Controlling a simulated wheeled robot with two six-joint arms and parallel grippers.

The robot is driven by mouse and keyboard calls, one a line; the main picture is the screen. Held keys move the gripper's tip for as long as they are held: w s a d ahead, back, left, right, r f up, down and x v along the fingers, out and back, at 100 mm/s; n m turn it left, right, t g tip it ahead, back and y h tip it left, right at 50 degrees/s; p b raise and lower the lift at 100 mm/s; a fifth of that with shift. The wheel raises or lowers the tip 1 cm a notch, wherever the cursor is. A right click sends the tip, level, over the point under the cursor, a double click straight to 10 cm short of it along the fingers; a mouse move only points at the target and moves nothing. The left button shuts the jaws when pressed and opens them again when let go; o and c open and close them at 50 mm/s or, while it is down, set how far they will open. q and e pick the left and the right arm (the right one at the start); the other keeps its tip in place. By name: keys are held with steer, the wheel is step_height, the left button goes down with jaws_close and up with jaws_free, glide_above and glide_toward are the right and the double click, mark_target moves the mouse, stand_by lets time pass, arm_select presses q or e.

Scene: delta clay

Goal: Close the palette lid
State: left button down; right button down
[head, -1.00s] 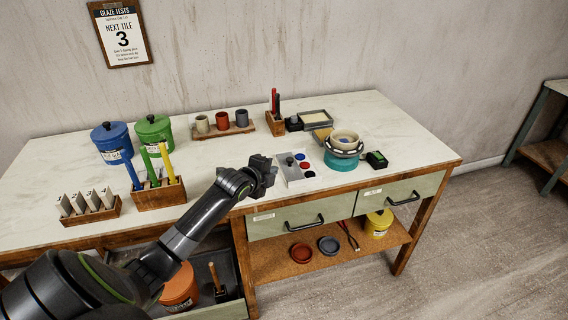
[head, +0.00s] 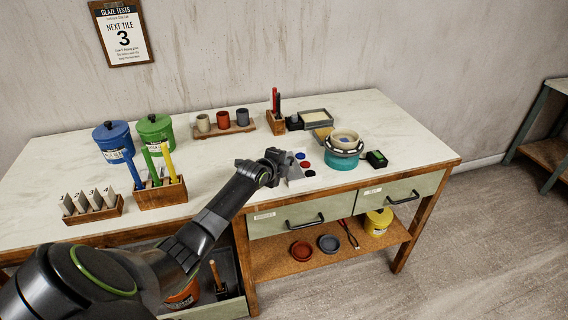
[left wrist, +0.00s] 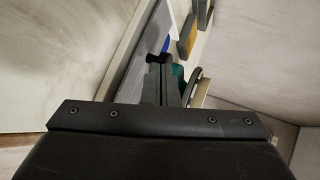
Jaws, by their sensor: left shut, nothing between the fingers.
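The palette (head: 314,167) is a pale tray near the front edge of the bench, with blue, red and black paint wells showing along its right side. A light lid part (head: 295,174) covers its left side, leaving the wells exposed; a dark knob there is now hidden behind my gripper. My left gripper (head: 280,158) is shut and empty, at the palette's left side. I cannot tell whether it touches the lid. In the left wrist view my shut fingers (left wrist: 160,75) point toward a grey surface with a bit of blue beside it. My right gripper is not in view.
A teal stand with a bowl (head: 343,149) is close on the palette's right, with a small dark green device (head: 376,159) beyond it. A wooden tool block (head: 275,123) and a cup tray (head: 224,130) stand behind. A brush holder (head: 160,193) stands to the left.

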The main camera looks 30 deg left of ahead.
mark_target(301, 169)
arm_select(q)
steer(key=w+d+b, duration=0.1)
steer(key=w+d, duration=0.1)
steer(key=w+d+b, duration=0.1)
steer(key=w, duration=0.1)
steer(key=shift+w+d+f+b, duration=0.1)
steer(key=shift+w+d+b, duration=0.15)
steer(key=shift+d+b, duration=0.15)
steer(key=shift+w+d, duration=0.1)
steer(key=shift+d, duration=0.05)
steer(key=shift+r, duration=0.2)
